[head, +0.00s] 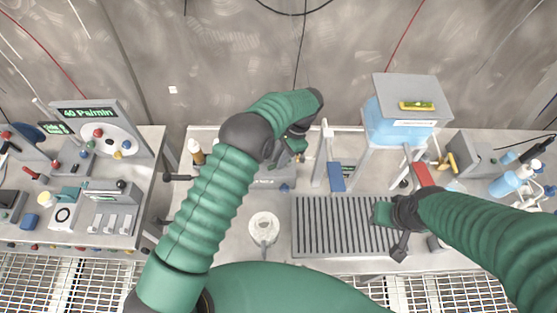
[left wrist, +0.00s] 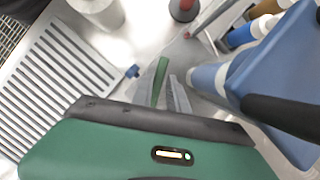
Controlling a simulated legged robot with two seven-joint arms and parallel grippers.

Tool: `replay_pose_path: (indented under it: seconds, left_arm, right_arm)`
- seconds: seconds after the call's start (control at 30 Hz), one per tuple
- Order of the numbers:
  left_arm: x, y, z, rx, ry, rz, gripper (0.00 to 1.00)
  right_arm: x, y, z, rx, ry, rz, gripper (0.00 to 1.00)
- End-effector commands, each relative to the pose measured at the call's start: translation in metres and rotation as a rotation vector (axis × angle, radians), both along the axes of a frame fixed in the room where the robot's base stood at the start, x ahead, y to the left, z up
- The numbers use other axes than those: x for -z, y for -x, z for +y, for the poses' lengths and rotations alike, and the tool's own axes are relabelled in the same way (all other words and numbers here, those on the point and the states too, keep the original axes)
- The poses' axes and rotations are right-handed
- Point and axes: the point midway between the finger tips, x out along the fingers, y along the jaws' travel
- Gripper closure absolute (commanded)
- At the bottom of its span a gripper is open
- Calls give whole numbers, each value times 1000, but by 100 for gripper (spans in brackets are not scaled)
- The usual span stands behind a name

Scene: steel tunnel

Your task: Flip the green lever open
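I cannot single out the green lever for certain. A small green piece (head: 298,145) shows below the end of my left arm, beside a grey fixture on the bench; it may be the lever or part of my gripper. My left gripper (left wrist: 168,82) shows two narrow fingers close together, one with a green face and one grey, above the bench. Nothing is clearly held between them. In the head view its fingers are mostly hidden by the arm. My right gripper (head: 385,215) hangs over the right end of the slotted grille; its finger gap does not show clearly.
The slotted grille (head: 335,225) lies mid-bench, with a white cylinder (head: 264,229) to its left. A blue box with a grey lid (head: 408,98) stands at the back right. A blue body (left wrist: 285,75) is close right of the left gripper. Instrument panels (head: 95,135) fill the left bench.

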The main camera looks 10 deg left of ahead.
Motion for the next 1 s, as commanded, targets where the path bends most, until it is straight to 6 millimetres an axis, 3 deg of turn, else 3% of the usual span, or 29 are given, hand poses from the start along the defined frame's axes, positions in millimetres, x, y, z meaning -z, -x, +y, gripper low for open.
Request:
replay_pose_path:
  seconds: [0.37,0.47,0.73,1.0]
  left_arm:
    - [-4,1,-2,0,-2,9,76]
    - [-19,-5,-8,0,0,4,76]
    - [-85,-25,-29,0,-1,4,76]
    - [-109,-30,-35,-1,-2,7,76]
  right_arm:
    - [5,0,0,0,0,0,64]
    - [13,0,0,0,0,0,64]
    - [29,0,0,0,0,0,64]
    - [26,0,0,0,0,0,64]
